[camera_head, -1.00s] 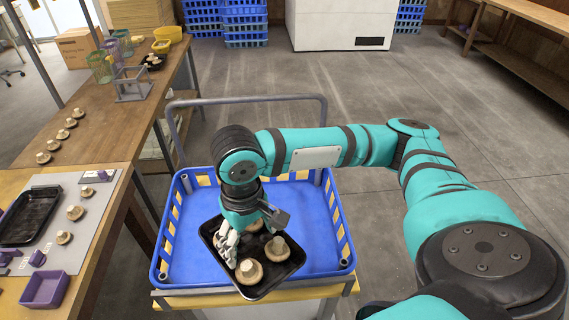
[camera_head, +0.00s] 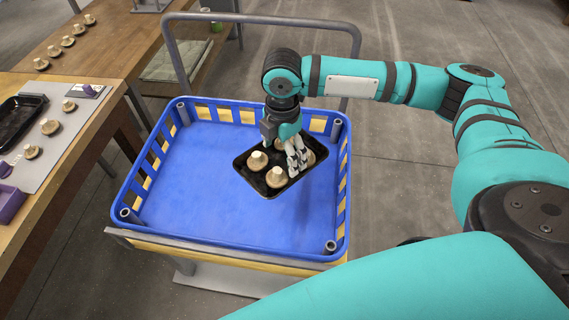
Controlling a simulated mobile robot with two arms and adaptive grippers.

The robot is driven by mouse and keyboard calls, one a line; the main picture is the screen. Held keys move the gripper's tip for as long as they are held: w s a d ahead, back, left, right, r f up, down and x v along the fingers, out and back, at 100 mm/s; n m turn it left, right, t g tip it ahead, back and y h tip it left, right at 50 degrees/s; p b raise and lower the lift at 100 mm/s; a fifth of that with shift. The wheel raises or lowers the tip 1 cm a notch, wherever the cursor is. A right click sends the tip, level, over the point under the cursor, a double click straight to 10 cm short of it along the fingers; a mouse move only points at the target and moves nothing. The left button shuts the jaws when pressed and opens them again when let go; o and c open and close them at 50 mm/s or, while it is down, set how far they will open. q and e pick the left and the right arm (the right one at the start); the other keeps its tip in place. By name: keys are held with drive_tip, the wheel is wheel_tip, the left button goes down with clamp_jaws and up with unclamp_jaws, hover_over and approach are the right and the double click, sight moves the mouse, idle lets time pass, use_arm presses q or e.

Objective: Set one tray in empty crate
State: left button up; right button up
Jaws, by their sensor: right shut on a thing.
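A black tray (camera_head: 268,189) with several pale brown mushrooms (camera_head: 276,177) is over the right part of the blue crate (camera_head: 200,205). My right gripper (camera_head: 297,168) points down and is shut on the tray near its right edge; the fingertips partly hide a mushroom. The tray looks tilted. I cannot tell whether it touches the crate floor. Apart from this tray, the crate looks empty. My left gripper is not in view.
The crate sits on a cart with a grey push handle (camera_head: 262,19). At the left, a wooden table (camera_head: 70,165) holds another black tray (camera_head: 18,118), several loose mushrooms and a purple box (camera_head: 9,203). Clear concrete floor lies beyond the crate.

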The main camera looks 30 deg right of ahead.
drive_tip(key=f+n, duration=0.1)
drive_tip(key=n, duration=0.1)
drive_tip(key=w+d+f+n+b, duration=0.1)
drive_tip(key=f+n, duration=0.1)
drive_tip(key=w+d+f+n+b, duration=0.1)
drive_tip(key=f+n, duration=0.1)
drive_tip(key=shift+w+f, duration=0.15)
drive_tip(key=shift+w, duration=0.05)
drive_tip(key=shift+n, duration=0.9)
drive_tip(key=f+b, duration=0.2)
drive_tip(key=b, duration=0.1)
drive_tip(key=f+b, duration=0.3)
drive_tip(key=b, duration=0.1)
drive_tip(key=shift+w+d+f, duration=0.2)
wheel_tip(320, 180, down, 3)
drive_tip(key=b, duration=0.4)
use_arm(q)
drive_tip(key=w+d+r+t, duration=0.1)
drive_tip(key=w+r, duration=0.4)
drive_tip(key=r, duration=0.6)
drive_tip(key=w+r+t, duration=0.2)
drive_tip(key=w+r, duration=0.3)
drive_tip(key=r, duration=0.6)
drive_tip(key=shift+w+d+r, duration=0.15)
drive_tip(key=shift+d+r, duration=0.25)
use_arm(e)
drive_tip(key=shift+f, duration=0.85)
